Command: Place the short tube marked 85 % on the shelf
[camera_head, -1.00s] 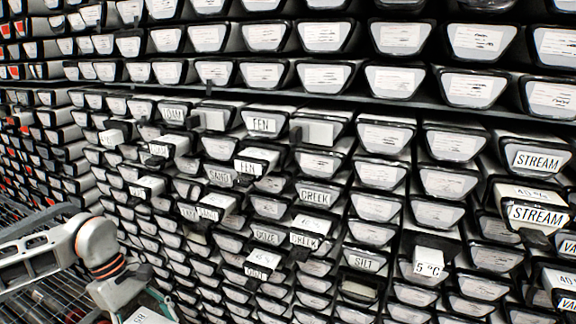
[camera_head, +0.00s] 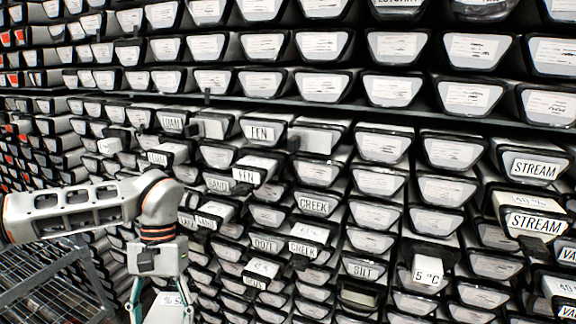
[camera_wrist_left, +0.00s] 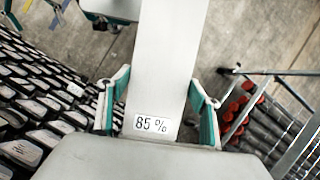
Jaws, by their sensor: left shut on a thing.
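The short tube is a pale grey-white piece with an "85 %" label (camera_wrist_left: 152,124) in the left wrist view. My left gripper (camera_wrist_left: 158,82) has its teal fingers on both sides of the tube (camera_wrist_left: 168,45), shut on it. In the head view my left gripper (camera_head: 155,302) hangs fingers down at the lower left, in front of the rack, with the tube (camera_head: 168,306) partly cut off by the lower picture edge. The shelf rack (camera_head: 470,122) fills the head view with rows of dark-framed, labelled trays. My right gripper is not in view.
Several short white pieces stick out from the rack, such as one marked 5 °C (camera_head: 427,273) and one by a STREAM label (camera_head: 530,200). A wire-mesh frame (camera_head: 45,280) stands at the lower left. The left wrist view shows red-ended tubes (camera_wrist_left: 240,105) and bare floor (camera_wrist_left: 260,35).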

